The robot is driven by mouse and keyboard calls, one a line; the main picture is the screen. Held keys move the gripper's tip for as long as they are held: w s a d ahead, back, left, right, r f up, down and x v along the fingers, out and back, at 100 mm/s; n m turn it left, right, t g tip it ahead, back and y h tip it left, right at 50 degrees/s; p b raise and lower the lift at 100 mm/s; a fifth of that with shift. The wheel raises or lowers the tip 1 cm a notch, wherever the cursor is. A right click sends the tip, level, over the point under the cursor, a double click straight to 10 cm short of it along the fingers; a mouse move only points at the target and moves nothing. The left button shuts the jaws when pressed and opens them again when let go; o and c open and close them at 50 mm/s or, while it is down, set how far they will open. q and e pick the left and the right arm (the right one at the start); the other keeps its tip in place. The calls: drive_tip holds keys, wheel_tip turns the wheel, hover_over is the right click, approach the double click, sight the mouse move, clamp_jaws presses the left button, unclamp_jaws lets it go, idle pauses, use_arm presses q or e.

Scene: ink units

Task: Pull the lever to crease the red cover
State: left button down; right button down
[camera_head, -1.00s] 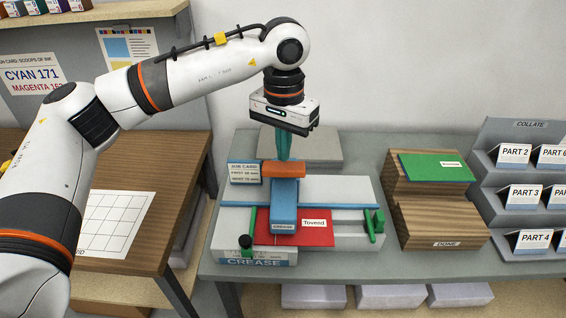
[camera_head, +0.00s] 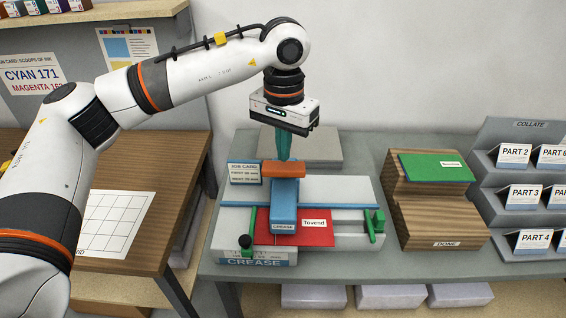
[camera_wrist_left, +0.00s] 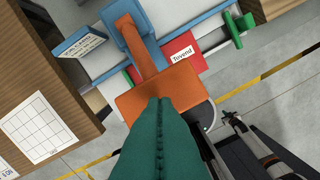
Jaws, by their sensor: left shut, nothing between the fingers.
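The creasing machine (camera_head: 345,190) stands on the grey table, with a label reading CREASE on its front. The red cover (camera_head: 318,239), labelled "Tovend", lies flat in it, partly under the blue press arm (camera_head: 284,203). The lever has an orange handle (camera_head: 284,169); in the left wrist view the handle (camera_wrist_left: 140,103) is broad, on an orange shaft leading to the blue part. My left gripper (camera_head: 284,158) points down with its teal fingers shut and empty, their tips at or just over the handle; I cannot tell if they touch.
A job card (camera_head: 245,172) stands at the machine's left. Green guides (camera_head: 374,224) sit at its right. A wooden block (camera_head: 438,215) marked DONE, with a green cover (camera_head: 437,167) on top, and the collate rack (camera_head: 520,190) stand further right. A wooden table with a white grid is at left.

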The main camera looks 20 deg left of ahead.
sight(284, 170)
use_arm(q)
drive_tip(key=shift+f, duration=0.1)
drive_tip(key=shift+f+b, duration=1.35)
drive_tip(key=shift+f, duration=0.1)
drive_tip(key=shift+f, duration=0.1)
drive_tip(key=shift+s+d+f+b, duration=0.15)
drive_tip(key=shift+s+f+b, duration=0.5)
drive_tip(key=shift+f+b, duration=0.2)
drive_tip(key=shift+s+d+f+b, duration=0.1)
drive_tip(key=shift+s+f+b, duration=0.2)
drive_tip(key=shift+f+b, duration=0.25)
drive_tip(key=shift+s+d+f+b, duration=0.1)
drive_tip(key=shift+s+f+b, duration=0.15)
drive_tip(key=shift+f+b, duration=0.2)
drive_tip(key=shift+r, duration=0.1)
